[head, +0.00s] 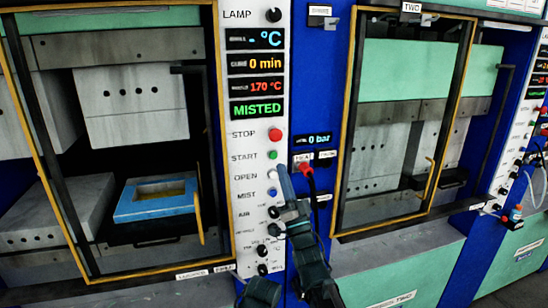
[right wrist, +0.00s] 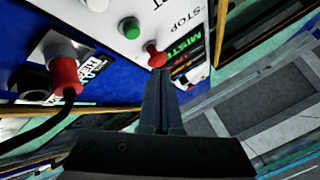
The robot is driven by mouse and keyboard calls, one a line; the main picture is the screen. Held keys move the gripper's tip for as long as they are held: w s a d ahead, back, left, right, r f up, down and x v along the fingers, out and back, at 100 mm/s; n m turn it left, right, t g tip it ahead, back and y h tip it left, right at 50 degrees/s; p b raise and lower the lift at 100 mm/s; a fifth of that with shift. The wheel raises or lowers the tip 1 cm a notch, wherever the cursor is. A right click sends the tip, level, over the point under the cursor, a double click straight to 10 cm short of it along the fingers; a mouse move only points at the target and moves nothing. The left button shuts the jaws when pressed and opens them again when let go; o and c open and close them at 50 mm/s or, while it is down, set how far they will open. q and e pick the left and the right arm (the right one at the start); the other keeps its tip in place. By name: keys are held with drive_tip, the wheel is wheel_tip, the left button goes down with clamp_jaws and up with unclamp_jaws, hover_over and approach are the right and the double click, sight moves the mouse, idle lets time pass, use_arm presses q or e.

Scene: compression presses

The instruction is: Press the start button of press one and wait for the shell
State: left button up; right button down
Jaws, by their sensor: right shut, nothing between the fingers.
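Press one stands at the left of the head view, with a white control panel (head: 243,180) on its right side. Its green start button (head: 272,155) sits below the red stop button (head: 275,134). My right gripper (head: 284,175) is shut and empty, its tips just right of the white open button (head: 272,175) and below the start button. In the right wrist view the closed fingers (right wrist: 162,82) point near the red stop button (right wrist: 155,55); the green start button (right wrist: 130,28) is to their left. I cannot tell any contact. A blue mould (head: 155,199) lies inside press one. No left gripper shows.
The panel displays (head: 256,110) read 0 min, 170 °C and MISTED. A red hose connector (head: 306,168) with a black cable sits right of my gripper, also in the wrist view (right wrist: 64,75). Press two (head: 410,120) stands to the right.

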sight(273, 156)
drive_tip(key=shift+w+a, duration=0.25)
drive_tip(key=shift+w, duration=0.5)
drive_tip(key=shift+w+a, duration=0.3)
drive_tip(key=shift+w, duration=0.5)
drive_tip(key=shift+w+a, duration=0.25)
drive_tip(key=shift+w, duration=0.5)
drive_tip(key=shift+w, duration=0.15)
drive_tip(key=shift+w+a, duration=0.1)
drive_tip(key=shift+w, duration=0.15)
